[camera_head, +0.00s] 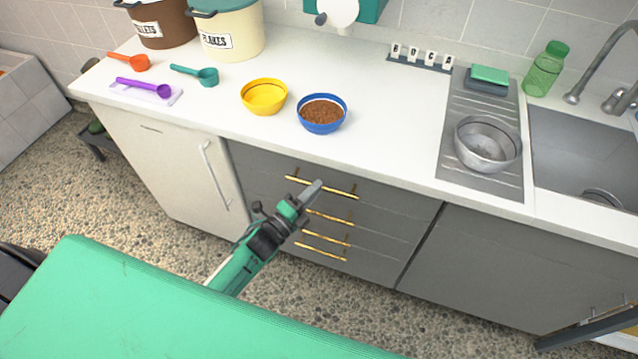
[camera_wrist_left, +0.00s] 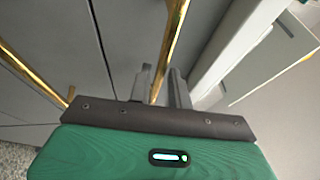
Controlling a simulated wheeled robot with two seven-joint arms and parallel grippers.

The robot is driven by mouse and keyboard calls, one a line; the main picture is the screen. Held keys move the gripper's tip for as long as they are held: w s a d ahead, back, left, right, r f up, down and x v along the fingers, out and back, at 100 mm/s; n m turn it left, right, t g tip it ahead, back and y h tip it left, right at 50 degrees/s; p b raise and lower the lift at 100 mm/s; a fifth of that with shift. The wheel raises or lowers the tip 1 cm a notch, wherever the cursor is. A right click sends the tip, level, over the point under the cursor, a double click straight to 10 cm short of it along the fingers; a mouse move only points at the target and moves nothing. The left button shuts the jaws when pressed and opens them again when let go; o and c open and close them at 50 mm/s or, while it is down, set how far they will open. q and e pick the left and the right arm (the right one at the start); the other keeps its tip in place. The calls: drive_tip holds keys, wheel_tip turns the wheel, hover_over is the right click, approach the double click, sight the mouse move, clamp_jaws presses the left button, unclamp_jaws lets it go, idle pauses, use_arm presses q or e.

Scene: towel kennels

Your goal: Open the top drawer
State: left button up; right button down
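The top drawer (camera_head: 395,202) is the highest in a grey stack of drawers under the counter, and its front looks flush with the cabinet. Its long gold bar handle (camera_head: 342,192) runs across the front; the bar also shows in the left wrist view (camera_wrist_left: 174,38). My left gripper (camera_head: 316,186) is at the middle of this handle. The fingers hide the middle of the handle in the head view. I cannot identify my right gripper in either view.
More gold handles (camera_head: 322,253) lie below. A white door (camera_head: 180,175) is left of the drawers. The counter (camera_head: 385,135) holds a yellow bowl (camera_head: 264,98), a blue bowl of brown food (camera_head: 321,115), scoops, and a metal bowl (camera_head: 486,145) near the sink.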

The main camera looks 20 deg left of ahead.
use_arm(q)
drive_tip(key=shift+x, duration=1.05)
clamp_jaws()
